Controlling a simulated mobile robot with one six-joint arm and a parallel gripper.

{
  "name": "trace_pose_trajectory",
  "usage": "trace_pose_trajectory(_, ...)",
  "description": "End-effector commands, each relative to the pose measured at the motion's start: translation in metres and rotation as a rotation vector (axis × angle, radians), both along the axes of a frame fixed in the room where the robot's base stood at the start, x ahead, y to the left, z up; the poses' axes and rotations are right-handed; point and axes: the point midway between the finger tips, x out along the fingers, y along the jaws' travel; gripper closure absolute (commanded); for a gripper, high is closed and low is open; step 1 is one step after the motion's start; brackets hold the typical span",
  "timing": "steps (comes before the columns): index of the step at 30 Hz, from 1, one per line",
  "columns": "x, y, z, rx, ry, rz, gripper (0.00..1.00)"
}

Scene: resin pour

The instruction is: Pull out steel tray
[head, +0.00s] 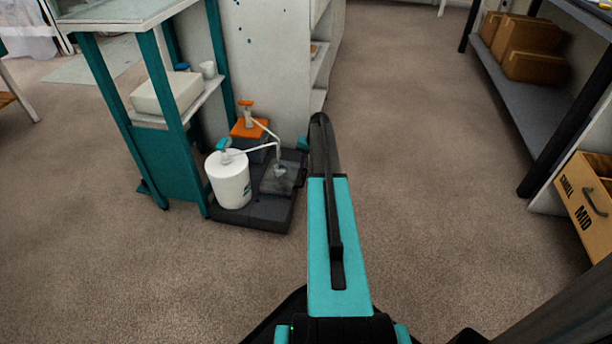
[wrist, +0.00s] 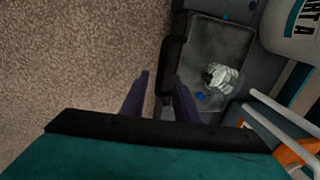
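The steel tray (head: 277,181) sits in a dark base on the floor. In the wrist view its grey floor (wrist: 205,38) shows, with a clear cup-like thing (wrist: 220,77) and blue spots in it. A black bar, perhaps its handle (wrist: 172,67), runs along the tray's left side. My gripper (wrist: 160,82) is open, its two dark fingers apart on either side of the bar's near end. I cannot tell whether either finger touches it. In the head view my arm hides most of the gripper.
A white pump jug (head: 230,180) and an orange-topped pump container (head: 248,130) stand beside the tray. A teal-legged table (head: 165,115) is left, a white cabinet (head: 275,60) behind. A crate (head: 585,205) is right. Carpet in front is clear.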

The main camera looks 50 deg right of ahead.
Motion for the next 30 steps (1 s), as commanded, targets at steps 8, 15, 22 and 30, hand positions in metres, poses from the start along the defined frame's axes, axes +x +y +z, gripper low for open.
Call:
trace_pose_trajectory(8, 0.003, 0.002, -0.023, 0.000, 0.000, 0.000, 0.72)
trace_pose_trajectory(15, 0.004, 0.002, -0.023, 0.000, 0.000, -0.001, 0.72)
trace_pose_trajectory(22, 0.004, 0.002, -0.023, 0.000, 0.000, 0.000, 0.96)
trace_pose_trajectory(30, 0.003, 0.002, -0.023, 0.000, 0.000, 0.000, 1.00)
